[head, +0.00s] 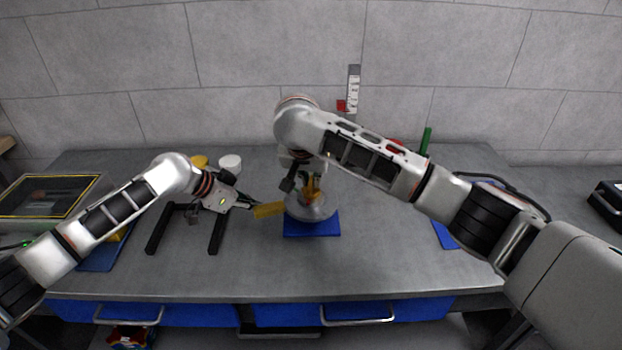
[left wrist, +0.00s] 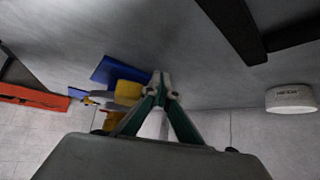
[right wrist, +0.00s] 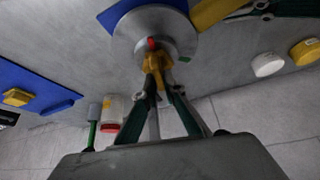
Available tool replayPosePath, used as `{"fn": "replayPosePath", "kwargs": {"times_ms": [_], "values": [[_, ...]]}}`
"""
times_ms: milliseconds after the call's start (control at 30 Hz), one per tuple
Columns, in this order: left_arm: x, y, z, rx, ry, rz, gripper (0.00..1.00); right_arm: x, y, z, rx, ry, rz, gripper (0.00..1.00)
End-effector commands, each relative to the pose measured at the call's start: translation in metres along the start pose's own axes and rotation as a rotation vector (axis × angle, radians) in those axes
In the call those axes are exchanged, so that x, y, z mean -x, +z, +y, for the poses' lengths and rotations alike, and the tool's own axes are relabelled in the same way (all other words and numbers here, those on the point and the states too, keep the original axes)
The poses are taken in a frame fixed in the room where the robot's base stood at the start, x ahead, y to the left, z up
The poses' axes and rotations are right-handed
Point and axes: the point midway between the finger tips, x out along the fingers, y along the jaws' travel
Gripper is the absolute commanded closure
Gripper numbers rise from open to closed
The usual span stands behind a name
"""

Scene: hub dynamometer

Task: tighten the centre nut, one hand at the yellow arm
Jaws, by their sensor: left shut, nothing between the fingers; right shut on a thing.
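The grey round hub (head: 312,208) stands on a blue mat (head: 325,232). The yellow arm (head: 268,210) sticks out from its left side. My left gripper (head: 250,203) is shut and empty, its tips close beside the yellow arm; I cannot tell whether they touch. In the left wrist view the yellow arm (left wrist: 131,88) lies just left of the fingertips. My right gripper (right wrist: 158,60) points down over the hub and is shut on the orange-yellow centre nut (right wrist: 152,68) at the middle of the disc (right wrist: 178,28). The fingers partly hide the nut.
A white round container (head: 230,163) and a yellow one (head: 200,161) stand behind my left gripper. Dark bars (head: 217,234) lie on the bench under it. An upright scale (head: 353,92) and a green post (head: 426,140) stand at the back. The bench front is clear.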

Motion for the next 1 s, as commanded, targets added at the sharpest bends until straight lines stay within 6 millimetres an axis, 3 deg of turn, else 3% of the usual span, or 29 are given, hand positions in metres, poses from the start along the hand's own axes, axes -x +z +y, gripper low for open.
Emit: {"fn": "replayPosePath", "kwargs": {"times_ms": [500,1000], "values": [[-0.0004,-0.0001,0.0008,0.0,0.002,0.0,1.0,0.0003,0.0,-0.0006,-0.489,0.266,-0.002,1.0],[-0.0002,0.0002,0.0012,-0.001,0.001,0.0,1.0,0.0008,0.0006,-0.0004,-0.535,0.298,0.002,1.0]]}}
